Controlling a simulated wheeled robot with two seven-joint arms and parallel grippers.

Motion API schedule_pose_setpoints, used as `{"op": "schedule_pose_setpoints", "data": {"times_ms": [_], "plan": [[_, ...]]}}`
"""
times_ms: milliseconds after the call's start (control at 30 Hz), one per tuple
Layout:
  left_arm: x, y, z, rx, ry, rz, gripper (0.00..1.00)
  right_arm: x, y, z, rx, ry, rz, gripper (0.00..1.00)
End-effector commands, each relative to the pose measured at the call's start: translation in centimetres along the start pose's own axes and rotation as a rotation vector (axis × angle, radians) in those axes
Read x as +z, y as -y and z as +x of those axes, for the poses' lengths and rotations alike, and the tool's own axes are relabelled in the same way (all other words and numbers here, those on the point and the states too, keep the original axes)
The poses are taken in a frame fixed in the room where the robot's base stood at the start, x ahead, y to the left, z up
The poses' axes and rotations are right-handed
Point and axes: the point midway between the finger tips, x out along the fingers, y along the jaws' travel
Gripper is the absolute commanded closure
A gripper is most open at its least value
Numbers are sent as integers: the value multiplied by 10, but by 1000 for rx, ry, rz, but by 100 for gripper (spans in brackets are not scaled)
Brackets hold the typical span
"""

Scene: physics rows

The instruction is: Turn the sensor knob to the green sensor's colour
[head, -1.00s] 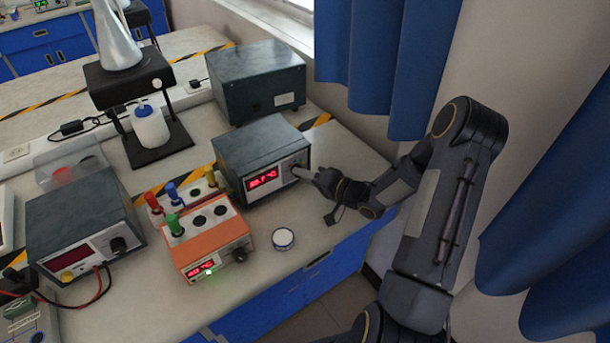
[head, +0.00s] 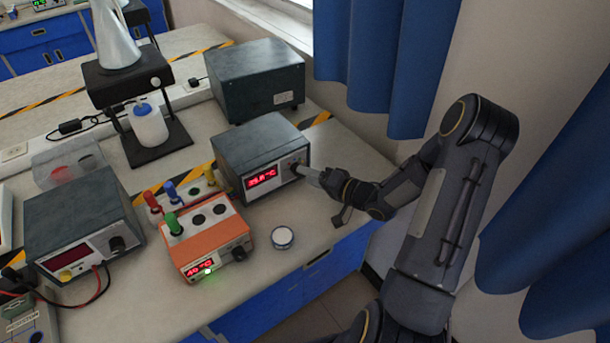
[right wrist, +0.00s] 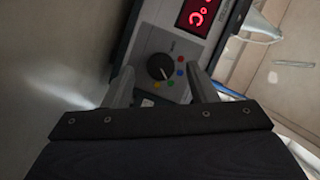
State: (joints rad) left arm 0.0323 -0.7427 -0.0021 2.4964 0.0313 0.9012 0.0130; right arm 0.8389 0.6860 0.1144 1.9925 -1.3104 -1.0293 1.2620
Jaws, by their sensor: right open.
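The sensor knob (right wrist: 160,66) is a dark round knob on the front of a grey instrument box (head: 262,152) with a red display. Small coloured dots sit beside the knob in the right wrist view; a pale mark on it seems to point toward the yellow dot (right wrist: 170,83). My right gripper (right wrist: 160,74) is open, its fingers on either side of the knob; contact is unclear. It also shows in the head view (head: 304,171). The green sensor (head: 173,223) stands in an orange block (head: 215,243), near red (head: 152,203), blue (head: 171,191) and yellow (head: 210,175) ones. My left gripper is out of view.
A round white-topped dish (head: 283,238) lies on the bench right of the orange block. Another grey unit (head: 85,225) stands at left, and a dark box (head: 256,80) behind. A blue curtain (head: 390,60) hangs beyond my right arm.

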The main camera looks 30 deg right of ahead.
Motion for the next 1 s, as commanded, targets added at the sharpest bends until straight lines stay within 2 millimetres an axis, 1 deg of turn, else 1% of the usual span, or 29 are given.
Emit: {"op": "schedule_pose_setpoints", "data": {"times_ms": [33, 133, 233, 333, 500, 1000], "plan": [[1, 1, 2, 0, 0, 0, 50, 0, -2, -10, 3, -3, -1, 48], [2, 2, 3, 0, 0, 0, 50, 0, -1, -28, 3, -3, -2, 48], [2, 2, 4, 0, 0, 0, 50, -1, -1, -42, 3, -3, -1, 48], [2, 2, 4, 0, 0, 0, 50, 0, -1, -51, 1, -1, -1, 48], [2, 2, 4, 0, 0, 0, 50, 0, 0, -56, 0, 0, -1, 48], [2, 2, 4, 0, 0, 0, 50, -2, 2, -54, 12, -4, -16, 48]]}}
